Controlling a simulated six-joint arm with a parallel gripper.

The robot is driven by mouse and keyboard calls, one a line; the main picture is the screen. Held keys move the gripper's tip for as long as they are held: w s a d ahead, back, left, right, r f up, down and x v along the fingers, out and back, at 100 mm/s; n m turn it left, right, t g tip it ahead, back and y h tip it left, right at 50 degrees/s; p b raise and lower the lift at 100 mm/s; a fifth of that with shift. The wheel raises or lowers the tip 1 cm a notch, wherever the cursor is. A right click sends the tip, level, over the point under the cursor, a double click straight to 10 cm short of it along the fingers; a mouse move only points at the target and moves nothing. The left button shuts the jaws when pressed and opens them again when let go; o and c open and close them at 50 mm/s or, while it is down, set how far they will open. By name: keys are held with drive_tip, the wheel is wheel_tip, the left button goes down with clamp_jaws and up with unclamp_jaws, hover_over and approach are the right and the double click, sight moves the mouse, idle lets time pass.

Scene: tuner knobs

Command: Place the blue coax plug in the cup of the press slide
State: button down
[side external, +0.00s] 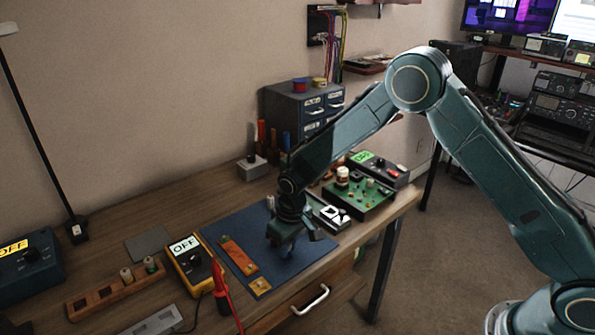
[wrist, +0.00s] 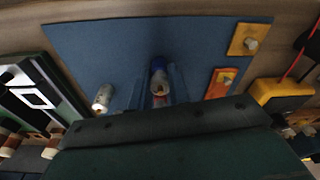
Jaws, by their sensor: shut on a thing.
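My gripper (side external: 288,245) is low over the blue mat in the side view. In the wrist view its fingers (wrist: 161,86) are shut on the blue coax plug (wrist: 158,66), which has a blue end and a paler body with a reddish spot. The plug is hard to make out in the side view. A black, white and green device with a white square marker (wrist: 38,97) lies beside the mat; it also shows in the side view (side external: 331,213). It may be the press slide, but I cannot make out its cup.
On the blue mat (side external: 222,228) are a pale, silvery plug (wrist: 102,97), an orange strip (side external: 238,255) and an orange square with a knob (side external: 260,286). A yellow meter (side external: 190,265) stands left of the mat. A green circuit board (side external: 358,200) lies behind, to the right.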

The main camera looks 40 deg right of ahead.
drive_tip(key=c, duration=1.3)
unclamp_jaws()
drive_tip(key=shift+r, duration=0.1)
drive_tip(key=r, duration=0.4)
drive_tip(key=s+r, duration=0.1)
drive_tip(key=r, duration=0.7)
drive_tip(key=shift+s+d, duration=0.15)
drive_tip(key=shift+s, duration=0.05)
